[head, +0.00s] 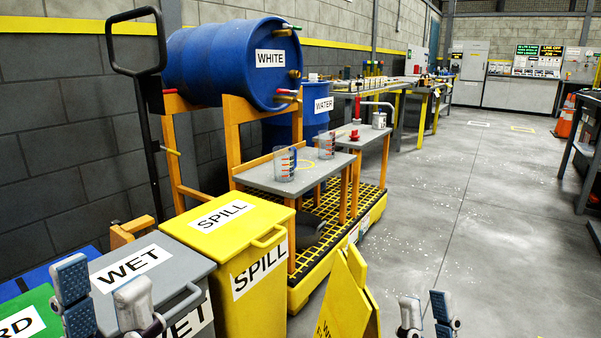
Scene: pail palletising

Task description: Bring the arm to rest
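My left gripper (103,296) shows at the bottom left, in front of the grey WET bin and the green bin. Its grey-padded fingers stand apart with nothing between them. My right gripper (425,308) shows at the bottom edge, right of the yellow floor sign, over bare floor. Its fingertips are apart and I see nothing between them; its lower part is cut off by the frame.
A grey WET bin (160,270), a yellow SPILL bin (225,225) and a yellow floor sign (350,300) stand close in front. Behind them a blue WHITE drum (215,60) lies on an orange rack. Grey floor (480,200) is open to the right.

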